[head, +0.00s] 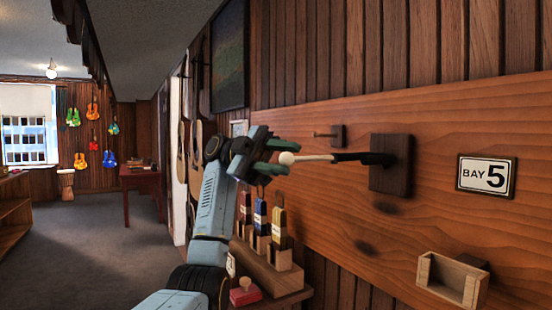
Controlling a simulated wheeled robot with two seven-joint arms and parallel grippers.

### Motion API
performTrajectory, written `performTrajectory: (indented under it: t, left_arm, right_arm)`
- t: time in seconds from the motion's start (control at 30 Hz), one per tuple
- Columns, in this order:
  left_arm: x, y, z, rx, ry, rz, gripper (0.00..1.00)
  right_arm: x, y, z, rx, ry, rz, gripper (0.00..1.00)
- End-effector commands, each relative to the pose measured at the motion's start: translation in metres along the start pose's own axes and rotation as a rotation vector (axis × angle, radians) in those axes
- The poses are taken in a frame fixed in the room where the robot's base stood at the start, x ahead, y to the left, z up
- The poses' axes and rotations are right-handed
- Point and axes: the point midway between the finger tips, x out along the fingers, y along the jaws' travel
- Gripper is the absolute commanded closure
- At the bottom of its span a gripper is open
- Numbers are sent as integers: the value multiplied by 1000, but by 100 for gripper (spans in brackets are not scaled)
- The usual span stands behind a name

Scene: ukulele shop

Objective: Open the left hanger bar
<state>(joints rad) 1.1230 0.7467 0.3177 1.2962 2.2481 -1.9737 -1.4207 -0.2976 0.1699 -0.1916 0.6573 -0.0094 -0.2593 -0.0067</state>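A hanger bar (322,158) sticks out to the left from a dark wooden block (391,165) on the wall board. It is black near the block and pale further out, with a white ball (287,158) at its tip. My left gripper (284,157) is open, with its teal fingers apart, one above and one below the ball end. I cannot tell whether either finger touches it. A smaller peg on a dark block (337,135) shows further back. My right gripper is out of view.
Below the gripper, a wooden stand (262,262) holds several coloured tags, with a red block (245,291) beside it. A "BAY 5" sign (487,176) and a small wooden box (451,279) are on the board at right. Open floor lies at left.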

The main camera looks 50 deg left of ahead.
Motion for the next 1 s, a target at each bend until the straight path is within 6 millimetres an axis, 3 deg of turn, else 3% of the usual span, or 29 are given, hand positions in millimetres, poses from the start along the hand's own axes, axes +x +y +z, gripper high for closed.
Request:
performTrajectory:
  t: [0.13, 0.47, 0.67, 1.0]
  left_arm:
    - [1, -1, 1, -1, 1, -1, 56]
    - [-4, 0, -1, 2, -2, 2, 56]
    - [-30, -2, -3, -3, -5, 1, 56]
    - [-65, -4, -3, -2, -2, 6, 56]
  right_arm:
    - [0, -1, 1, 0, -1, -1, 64]
    - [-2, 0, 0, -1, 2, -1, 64]
    - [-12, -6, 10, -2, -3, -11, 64]
    - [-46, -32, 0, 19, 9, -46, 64]
